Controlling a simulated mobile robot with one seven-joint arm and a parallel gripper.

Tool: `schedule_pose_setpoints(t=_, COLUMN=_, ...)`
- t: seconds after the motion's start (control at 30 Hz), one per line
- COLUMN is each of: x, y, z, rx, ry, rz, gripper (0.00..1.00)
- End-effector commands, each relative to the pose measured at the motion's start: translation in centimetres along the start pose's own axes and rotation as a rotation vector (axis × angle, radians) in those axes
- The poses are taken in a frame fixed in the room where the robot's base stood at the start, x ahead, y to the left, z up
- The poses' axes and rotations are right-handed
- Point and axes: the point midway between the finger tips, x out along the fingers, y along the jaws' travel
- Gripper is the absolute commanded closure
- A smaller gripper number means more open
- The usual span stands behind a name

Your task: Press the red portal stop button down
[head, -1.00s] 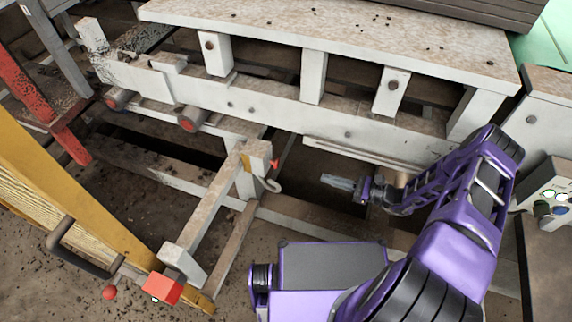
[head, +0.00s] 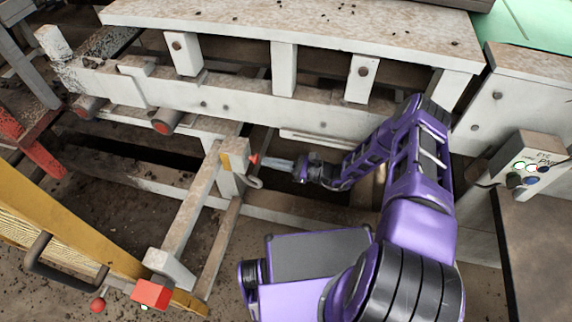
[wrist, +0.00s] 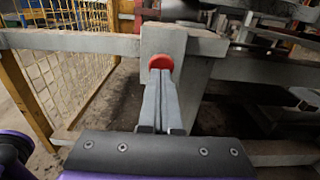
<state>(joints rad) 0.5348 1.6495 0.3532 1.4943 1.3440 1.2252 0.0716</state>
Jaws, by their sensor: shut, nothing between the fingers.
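The red button (wrist: 160,62) is a round red cap on the face of a pale post (wrist: 178,45), straight ahead in the wrist view. In the head view the red button (head: 254,159) shows small at the right side of the post top. My gripper (head: 272,164) is shut and empty, its fingers pointing left at the button. In the wrist view my gripper (wrist: 160,78) has its tips just below and in front of the cap, overlapping its lower edge. I cannot tell whether they touch it.
A hook (head: 254,182) hangs just below the button. A long white beam frame (head: 240,108) runs behind my arm. A yellow mesh gate (head: 60,235) stands at left, with a red box (head: 151,294) near it. A control box (head: 530,160) is at right.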

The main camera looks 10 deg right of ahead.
Motion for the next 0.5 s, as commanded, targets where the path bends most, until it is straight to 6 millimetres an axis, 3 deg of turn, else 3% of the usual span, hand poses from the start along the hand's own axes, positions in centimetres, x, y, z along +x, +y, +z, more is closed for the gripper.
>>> schedule_pose_setpoints(t=0.13, x=1.14, y=0.01, z=-0.02, rx=-0.001, ry=0.0, rz=0.001, gripper=1.0)
schedule_pose_setpoints(t=0.5, x=1.38, y=-0.01, z=-0.01, rx=-0.001, ry=0.0, rz=0.0, gripper=1.0)
